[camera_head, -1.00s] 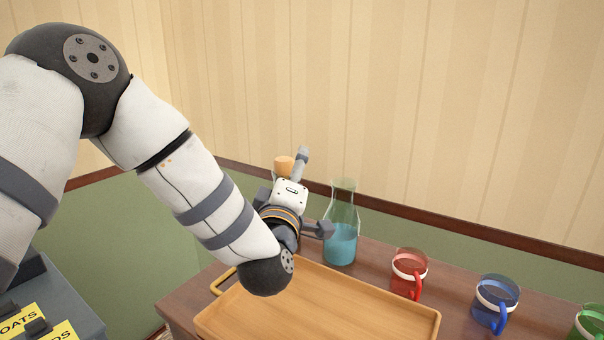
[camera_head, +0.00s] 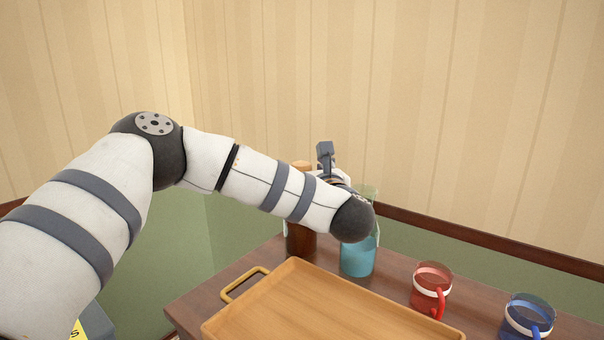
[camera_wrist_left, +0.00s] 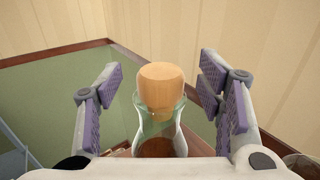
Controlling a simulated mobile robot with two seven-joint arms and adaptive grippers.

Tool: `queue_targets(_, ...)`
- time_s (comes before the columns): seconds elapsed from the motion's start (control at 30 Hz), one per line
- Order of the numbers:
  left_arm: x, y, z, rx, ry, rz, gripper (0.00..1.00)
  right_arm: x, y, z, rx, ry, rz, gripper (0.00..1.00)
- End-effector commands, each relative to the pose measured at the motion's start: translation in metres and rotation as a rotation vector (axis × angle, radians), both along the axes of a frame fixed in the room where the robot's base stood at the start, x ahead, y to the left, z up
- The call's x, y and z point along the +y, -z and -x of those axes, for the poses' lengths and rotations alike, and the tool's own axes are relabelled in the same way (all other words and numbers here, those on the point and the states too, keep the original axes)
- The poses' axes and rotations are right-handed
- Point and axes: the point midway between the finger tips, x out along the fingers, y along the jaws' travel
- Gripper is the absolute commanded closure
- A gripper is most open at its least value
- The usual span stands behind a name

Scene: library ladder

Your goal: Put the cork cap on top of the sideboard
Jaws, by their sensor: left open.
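The cork cap (camera_head: 302,165) sits in the mouth of a glass carafe with brown contents (camera_head: 300,240), on the wooden sideboard (camera_head: 187,305). In the left wrist view the cork (camera_wrist_left: 160,88) stands upright between my open finger pads, with a visible gap on each side, and the carafe neck (camera_wrist_left: 158,125) shows below it. My left gripper (camera_head: 325,166) is open at the carafe's top. My wrist partly hides the gripper, one finger and the carafe in the head view. My right gripper is not in view.
A carafe with blue liquid (camera_head: 358,258) stands close to the right of the brown one. A wooden tray (camera_head: 330,310) with a yellow handle fills the sideboard's front. A red mug (camera_head: 431,288) and a blue mug (camera_head: 527,318) stand to the right. The wall is behind.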

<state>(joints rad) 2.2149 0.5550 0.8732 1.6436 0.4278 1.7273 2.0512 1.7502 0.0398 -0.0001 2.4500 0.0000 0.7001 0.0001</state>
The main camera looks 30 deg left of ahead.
Motion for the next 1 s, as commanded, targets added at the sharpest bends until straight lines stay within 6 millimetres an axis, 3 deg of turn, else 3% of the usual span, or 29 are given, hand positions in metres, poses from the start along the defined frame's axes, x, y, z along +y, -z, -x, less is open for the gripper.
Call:
queue_targets(0.13,0.016,0.0,-0.013,0.0,0.0,-0.001,0.39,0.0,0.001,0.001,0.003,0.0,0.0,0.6)
queue_targets(0.37,0.017,0.0,-0.014,0.0,0.001,-0.001,0.39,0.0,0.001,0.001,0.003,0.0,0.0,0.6)
queue_targets(0.5,0.017,0.0,-0.014,0.0,0.001,-0.001,0.7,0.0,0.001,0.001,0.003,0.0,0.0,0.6)
queue_targets(0.57,0.017,0.0,-0.014,0.0,0.002,-0.001,0.8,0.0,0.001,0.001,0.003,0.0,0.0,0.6)
queue_targets(0.87,0.016,-0.001,-0.014,0.0,0.002,-0.001,0.84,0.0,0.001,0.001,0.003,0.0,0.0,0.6)
queue_targets(1.0,0.016,-0.011,-0.014,-0.003,0.001,0.0,0.84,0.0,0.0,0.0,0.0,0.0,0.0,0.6)
